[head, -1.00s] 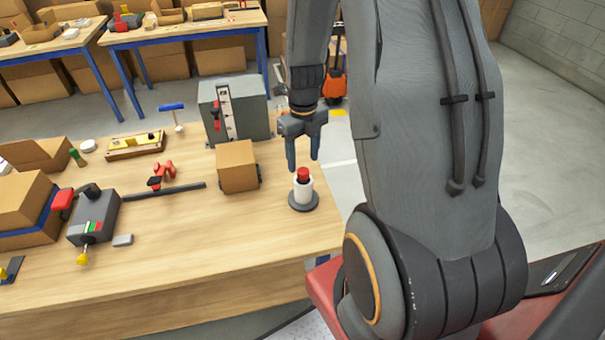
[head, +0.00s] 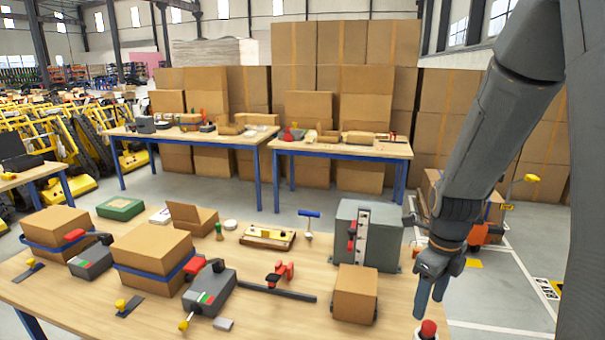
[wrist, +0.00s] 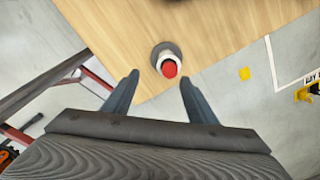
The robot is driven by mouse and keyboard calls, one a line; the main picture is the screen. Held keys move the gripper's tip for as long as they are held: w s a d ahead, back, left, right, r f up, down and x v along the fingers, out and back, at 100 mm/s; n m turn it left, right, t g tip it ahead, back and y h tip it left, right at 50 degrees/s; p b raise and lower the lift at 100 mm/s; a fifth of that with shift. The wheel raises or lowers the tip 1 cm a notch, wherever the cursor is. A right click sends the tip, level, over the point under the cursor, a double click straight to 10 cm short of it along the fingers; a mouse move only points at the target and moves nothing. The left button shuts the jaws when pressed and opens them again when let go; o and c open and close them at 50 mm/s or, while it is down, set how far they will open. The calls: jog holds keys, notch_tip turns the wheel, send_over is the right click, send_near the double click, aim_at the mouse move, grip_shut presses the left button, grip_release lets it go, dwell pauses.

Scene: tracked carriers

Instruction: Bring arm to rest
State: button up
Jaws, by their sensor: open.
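My gripper (head: 430,298) hangs at the right end of the wooden table, fingers pointing down, open and empty. It is above a red-topped white button post (head: 428,329), whose lower part is cut off by the frame's bottom edge. In the wrist view the two fingers (wrist: 152,95) are spread apart with nothing between them. The red button (wrist: 169,69) on its white post and grey round base shows beyond the fingertips, near the table's edge. My grey arm comes down from the upper right in the head view.
A grey box with a red lever (head: 367,235) and a small cardboard box (head: 354,293) stand just left of my gripper. A red clamp on a bar (head: 280,274), a grey tape device (head: 209,292) and strapped cartons (head: 152,250) lie farther left.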

jog(key=s+a+f+n+b, duration=0.1)
jog(key=s+a+n+b, duration=0.2)
jog(key=n, duration=1.1)
jog(key=s+a+f+n+t+b, duration=0.1)
jog(key=s+a+n+b, duration=0.2)
jog(key=a+n, duration=0.4)
jog(key=n+b, duration=0.1)
jog(key=n, duration=0.7)
jog(key=shift+s+a+f, duration=0.15)
jog(key=shift+s+a, duration=0.15)
jog(key=shift+s, duration=0.1)
jog(key=shift+c, duration=0.4)
jog(key=shift+c, duration=0.7)
notch_tip(320, 180, up, 4)
jog(key=n+g+p, duration=0.1)
jog(key=n+p, duration=0.7)
jog(key=n, duration=0.7)
send_over(430, 325)
jog(key=shift+f+b, duration=3.6)
jog(key=shift+f, duration=1.25)
